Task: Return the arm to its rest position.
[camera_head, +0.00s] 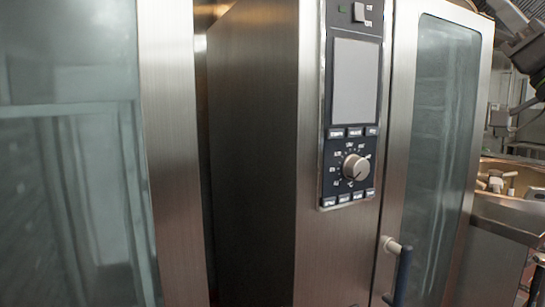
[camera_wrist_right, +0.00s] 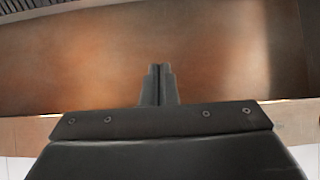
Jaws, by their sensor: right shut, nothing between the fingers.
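My right gripper (camera_wrist_right: 158,72) shows in the right wrist view, with its two dark fingers together and nothing between them. Beyond the fingers is a wide brownish metal surface (camera_wrist_right: 120,45) that fills most of the view; I cannot tell for sure what it belongs to. In the head view, dark arm links show at the upper right edge, but no fingertips can be made out there. My left gripper is not in view.
A tall steel oven (camera_head: 250,150) with a control panel (camera_head: 354,100), a knob (camera_head: 356,167) and a door handle (camera_head: 402,275) fills the middle of the head view. A glass door (camera_head: 70,160) stands at left. A kettle (camera_head: 530,202) with stirring parts inside is partly visible at right.

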